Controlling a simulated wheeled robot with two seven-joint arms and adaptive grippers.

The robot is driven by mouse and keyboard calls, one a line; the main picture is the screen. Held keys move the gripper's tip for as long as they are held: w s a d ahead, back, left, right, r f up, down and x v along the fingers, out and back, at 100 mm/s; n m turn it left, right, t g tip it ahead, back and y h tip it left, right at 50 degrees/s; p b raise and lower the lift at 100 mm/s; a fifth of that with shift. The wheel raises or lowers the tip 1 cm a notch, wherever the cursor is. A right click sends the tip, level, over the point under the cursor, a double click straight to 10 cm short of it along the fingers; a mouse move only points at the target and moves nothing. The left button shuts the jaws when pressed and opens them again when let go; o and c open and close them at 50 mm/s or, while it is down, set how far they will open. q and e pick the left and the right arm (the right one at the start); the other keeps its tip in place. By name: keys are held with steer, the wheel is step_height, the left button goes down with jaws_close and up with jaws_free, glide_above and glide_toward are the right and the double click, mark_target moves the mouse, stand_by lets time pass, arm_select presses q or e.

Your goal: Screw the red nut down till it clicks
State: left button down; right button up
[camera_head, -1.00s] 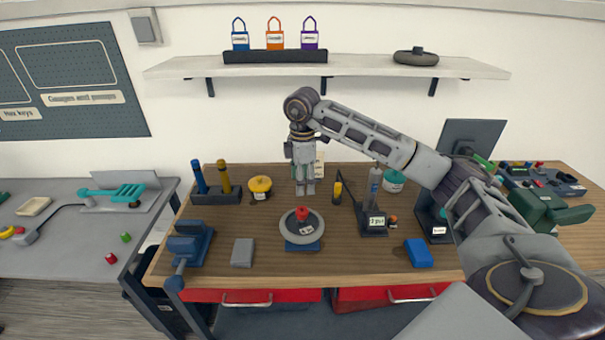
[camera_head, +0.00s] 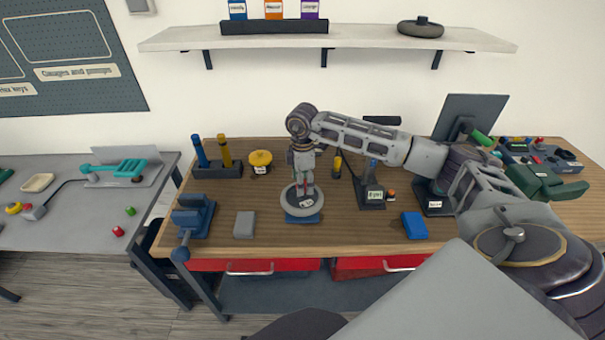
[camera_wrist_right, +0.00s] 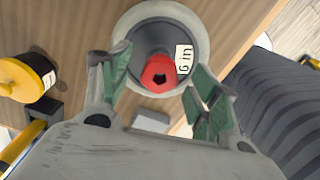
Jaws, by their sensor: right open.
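The red nut (camera_wrist_right: 158,73) sits at the centre of a round grey wheel (camera_wrist_right: 203,40) with a white label, seen from above in the right wrist view. In the head view the wheel (camera_head: 290,206) rests on a blue base (camera_head: 303,219) on the wooden bench, and the red nut (camera_head: 303,189) shows only partly behind my fingers. My right gripper (camera_head: 303,180) points down over the wheel. Its green-padded fingers (camera_wrist_right: 155,90) are open, one on each side of the nut; I cannot tell how far down they reach. My left gripper is not in view.
A yellow-lidded pot (camera_head: 260,158), a holder with blue and yellow handles (camera_head: 217,170), a blue vise (camera_head: 193,215), a grey block (camera_head: 244,224) and a blue block (camera_head: 415,226) stand around the wheel. A shelf (camera_head: 360,37) runs above. Bare wood lies between them.

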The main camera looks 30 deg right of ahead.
steer(key=shift+f, duration=0.25)
steer(key=c, duration=1.1)
steer(key=shift+m+p, duration=0.55)
steer(key=shift+m, duration=1.75)
steer(key=shift+r+m+p, duration=0.1)
steer(key=shift+m+p, duration=0.4)
steer(key=shift+p, duration=0.1)
steer(key=shift+a, duration=0.15)
steer(key=shift+w+a+r+m+p, duration=0.1)
steer(key=shift+w+r+m+p, duration=0.05)
steer(key=shift+m+p, duration=0.2)
